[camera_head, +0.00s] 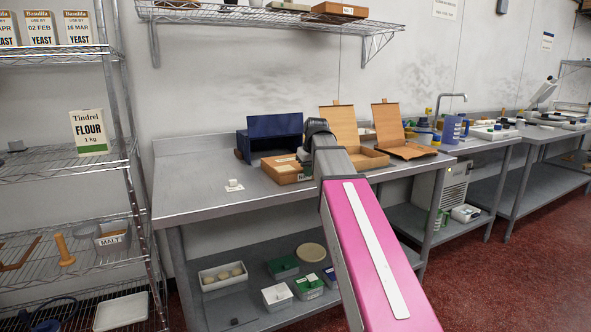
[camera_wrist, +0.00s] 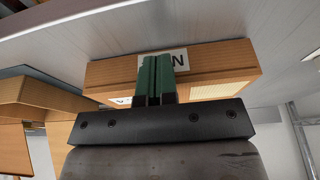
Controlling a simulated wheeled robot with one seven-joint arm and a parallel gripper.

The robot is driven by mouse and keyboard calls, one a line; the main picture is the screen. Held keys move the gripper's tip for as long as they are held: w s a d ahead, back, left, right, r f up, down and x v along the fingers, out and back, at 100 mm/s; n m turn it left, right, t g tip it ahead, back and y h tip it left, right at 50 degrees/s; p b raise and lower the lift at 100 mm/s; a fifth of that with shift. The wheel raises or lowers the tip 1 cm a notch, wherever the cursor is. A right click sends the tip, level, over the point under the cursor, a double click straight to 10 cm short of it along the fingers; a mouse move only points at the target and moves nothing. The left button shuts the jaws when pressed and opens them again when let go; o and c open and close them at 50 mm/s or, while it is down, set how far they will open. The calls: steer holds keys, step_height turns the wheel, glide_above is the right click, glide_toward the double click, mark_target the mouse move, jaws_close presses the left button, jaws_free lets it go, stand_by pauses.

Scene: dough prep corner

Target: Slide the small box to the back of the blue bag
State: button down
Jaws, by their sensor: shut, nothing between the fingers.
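A low brown box (camera_head: 285,168) with pale labels lies on the steel table, just left of my arm. A brown box with a lettered label (camera_wrist: 215,68), which looks like the same one, fills the middle of the wrist view. My gripper (camera_wrist: 156,62) is shut, its green fingers together and empty, in front of the labelled face. I cannot tell if they touch it. A dark blue, box-like thing (camera_head: 275,127), perhaps the blue bag, stands behind the brown box. Its inside is mostly hidden.
Two open cardboard boxes (camera_head: 340,122) (camera_head: 390,118) stand right of my arm. A small white item (camera_head: 233,184) sits on the table's clear left part (camera_head: 190,190). A wire shelf (camera_head: 270,15) hangs above. A wire rack (camera_head: 60,170) stands at the left.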

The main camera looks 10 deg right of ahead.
mark_target(286, 157)
steer(key=shift+w, duration=0.15)
stand_by(0.5)
steer(key=shift+w+a, duration=0.5)
steer(key=shift+w, duration=1.05)
steer(key=shift+w+a, duration=0.55)
steer(key=shift+w, duration=1)
steer(key=shift+w+a, duration=0.5)
steer(key=shift+w, duration=1.05)
steer(key=shift+w+a, duration=0.5)
steer(key=shift+w, duration=1.1)
steer(key=shift+w+a, duration=0.55)
steer(key=shift+w, duration=1)
steer(key=shift+w+a, duration=0.5)
steer(key=shift+w, duration=1.1)
steer(key=shift+w+a, duration=0.25)
steer(key=shift+w, duration=0.55)
steer(key=shift+w+a, duration=0.25)
steer(key=shift+w, duration=0.55)
steer(key=shift+s, duration=0.15)
steer(key=shift+s+d, duration=0.25)
steer(key=shift+s, duration=0.35)
